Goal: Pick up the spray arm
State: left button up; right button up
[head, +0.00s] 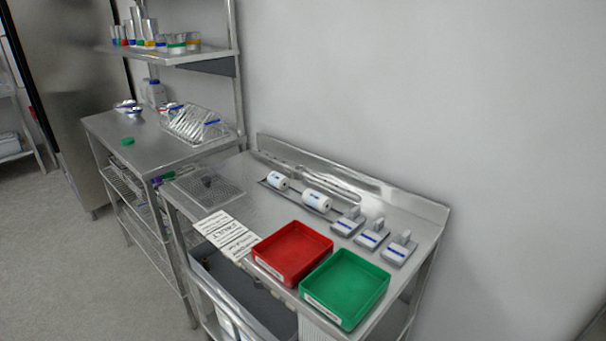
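I cannot clearly make out a spray arm in the head view. A small dark item (207,182) lies on a perforated grey mat (227,198) at the left end of the steel table (248,212); its shape is too small to tell. Neither of my grippers shows in this view.
A red tray (291,253) and a green tray (345,288), both empty, stand at the table's front. Two white rolls (317,200) and three grey blocks (371,236) line the back. A printed sheet (226,236) lies left of the red tray. A shelved bench (150,133) stands at left.

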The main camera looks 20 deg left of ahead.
aim_at(298, 172)
jog(key=z, duration=0.35)
jog(key=j+z, duration=0.4)
jog(key=j, duration=0.3)
jog(key=k+j+z, duration=0.1)
jog(key=j+z, duration=0.25)
jog(key=j, duration=0.35)
